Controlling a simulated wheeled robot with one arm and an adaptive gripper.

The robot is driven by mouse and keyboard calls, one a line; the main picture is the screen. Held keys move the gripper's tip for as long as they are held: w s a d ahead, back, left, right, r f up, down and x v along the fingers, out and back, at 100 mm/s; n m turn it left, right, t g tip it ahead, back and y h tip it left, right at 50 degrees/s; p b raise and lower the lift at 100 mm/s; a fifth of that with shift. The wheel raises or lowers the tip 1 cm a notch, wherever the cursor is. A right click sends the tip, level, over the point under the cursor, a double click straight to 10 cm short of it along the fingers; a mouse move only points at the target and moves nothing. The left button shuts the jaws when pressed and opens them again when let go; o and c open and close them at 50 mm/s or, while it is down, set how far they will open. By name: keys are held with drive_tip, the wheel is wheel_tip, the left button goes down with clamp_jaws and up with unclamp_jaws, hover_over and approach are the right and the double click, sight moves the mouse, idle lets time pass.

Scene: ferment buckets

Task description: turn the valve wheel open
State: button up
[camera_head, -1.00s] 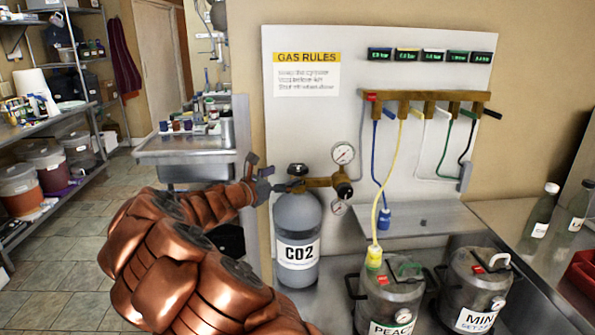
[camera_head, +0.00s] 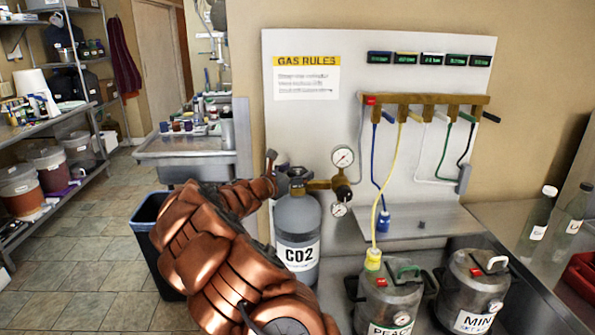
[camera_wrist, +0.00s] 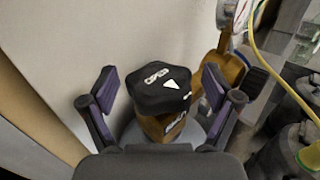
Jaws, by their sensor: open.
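The valve wheel (camera_wrist: 160,87) is a black knob with white lettering and a white arrow on its top. It sits on a brass valve body on the grey CO2 cylinder (camera_head: 298,226). My gripper (camera_wrist: 156,92) is open in the wrist view. One purple-padded finger is on each side of the wheel, with a visible gap to each. In the head view my gripper (camera_head: 277,175) is at the left of the cylinder's top, partly hidden by my copper arm. The wheel (camera_head: 297,171) shows there just right of it.
A brass regulator with a round gauge (camera_head: 342,157) juts right from the valve. A manifold (camera_head: 425,99) with coloured hoses hangs on the white board. Metal kegs (camera_head: 475,290) stand at the front right. A blue bin (camera_head: 147,212) stands on the floor left of my arm.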

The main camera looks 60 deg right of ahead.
drive_tip(key=c, duration=1.2)
drive_tip(key=shift+o, duration=0.2)
